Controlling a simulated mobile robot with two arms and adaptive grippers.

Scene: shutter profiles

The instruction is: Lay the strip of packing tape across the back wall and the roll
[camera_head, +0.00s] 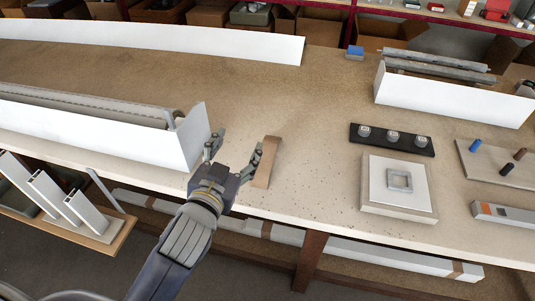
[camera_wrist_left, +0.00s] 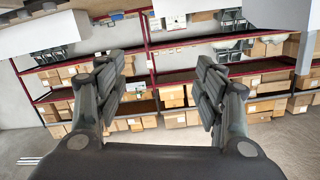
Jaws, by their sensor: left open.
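A brown strip (camera_head: 267,161), which looks like the packing tape, is on the table's front part, just right of my left gripper. Whether it lies flat is hard to tell. My left gripper (camera_head: 239,148) is open and empty, between the strip and the right end of a long white box (camera_head: 190,137). The fingers also show apart in the left wrist view (camera_wrist_left: 158,85), with nothing between them. A long grey roll (camera_head: 95,106) lies inside the box. The box's back wall is mostly hidden behind the roll. My right gripper is not in view.
A long white panel (camera_head: 150,39) stands at the back left. A white box (camera_head: 450,96) with grey bars is at the back right. A black tray (camera_head: 391,140), a plate with a square frame (camera_head: 399,181) and a board with pegs (camera_head: 500,166) sit right. The table's middle is clear.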

